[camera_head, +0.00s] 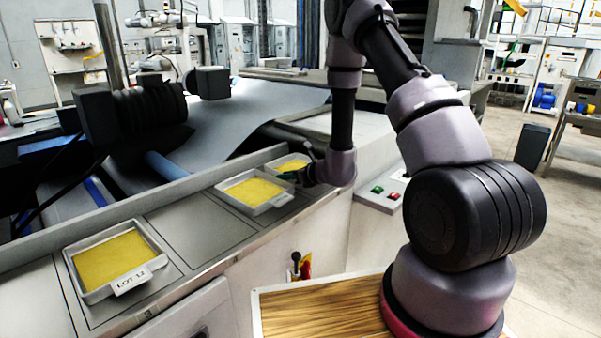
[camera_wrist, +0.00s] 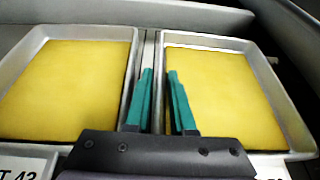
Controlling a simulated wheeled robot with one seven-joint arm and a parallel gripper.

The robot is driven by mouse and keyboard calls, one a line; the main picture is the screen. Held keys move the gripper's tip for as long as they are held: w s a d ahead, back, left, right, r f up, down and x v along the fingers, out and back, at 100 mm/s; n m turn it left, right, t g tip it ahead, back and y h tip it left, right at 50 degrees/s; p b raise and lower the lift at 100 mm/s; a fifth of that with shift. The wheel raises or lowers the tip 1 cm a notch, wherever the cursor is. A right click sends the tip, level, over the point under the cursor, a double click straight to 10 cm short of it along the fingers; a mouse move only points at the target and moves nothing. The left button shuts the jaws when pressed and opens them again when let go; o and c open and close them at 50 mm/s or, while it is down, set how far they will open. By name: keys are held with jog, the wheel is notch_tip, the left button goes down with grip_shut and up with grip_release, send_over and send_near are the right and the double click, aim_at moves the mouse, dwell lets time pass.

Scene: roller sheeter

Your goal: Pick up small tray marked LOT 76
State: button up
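Three small metal trays with yellow contents sit in a row on the counter in the head view: a near-left one (camera_head: 158,262) labelled LOT 12 or similar, a middle one (camera_head: 268,207) and a far one (camera_head: 308,158) partly behind my gripper (camera_head: 290,175). No label reading LOT 76 is legible. In the wrist view, a left tray (camera_wrist: 22,56) has a cut-off label ending 43. A right tray (camera_wrist: 292,118) has a label mostly hidden by my gripper. My gripper (camera_wrist: 160,72) has teal fingers apart, around the right tray's left rim as seen; contact and height are unclear.
An empty marked counter spot (camera_head: 200,228) lies between the near-left and middle trays. Black rollers (camera_head: 150,118) and a grey sheet stand behind the counter. A panel with red and green buttons (camera_head: 385,193) is right of my gripper. A wooden-topped surface (camera_head: 320,312) is in front.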

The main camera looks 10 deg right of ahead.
grip_shut()
dwell(1.4)
